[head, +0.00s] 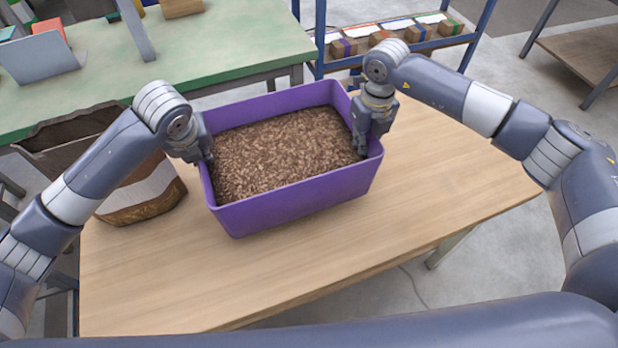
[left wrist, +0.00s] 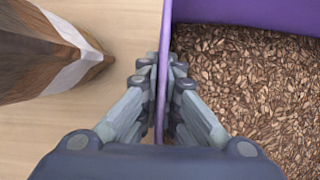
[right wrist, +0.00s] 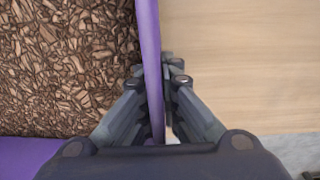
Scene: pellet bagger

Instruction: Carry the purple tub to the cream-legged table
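The purple tub (head: 300,202) is full of brown pellets or chips and sits on a wooden-topped table (head: 440,190) in the head view. One pale, cream-looking leg (head: 447,247) shows under this table. My left gripper (head: 203,158) is at the tub's left wall, with one finger on each side of the rim, closed on it in the left wrist view (left wrist: 163,85). My right gripper (head: 362,145) straddles the right wall, and its fingers pinch the rim in the right wrist view (right wrist: 160,85). The fingertips inside the tub are partly hidden in the head view.
A brown and white paper sack (head: 140,195) stands just left of the tub. A green-topped table (head: 230,45) is behind. A blue-framed rack (head: 400,42) with small boxes is at the back, and another wooden table (head: 590,55) is at far right. Floor shows between them.

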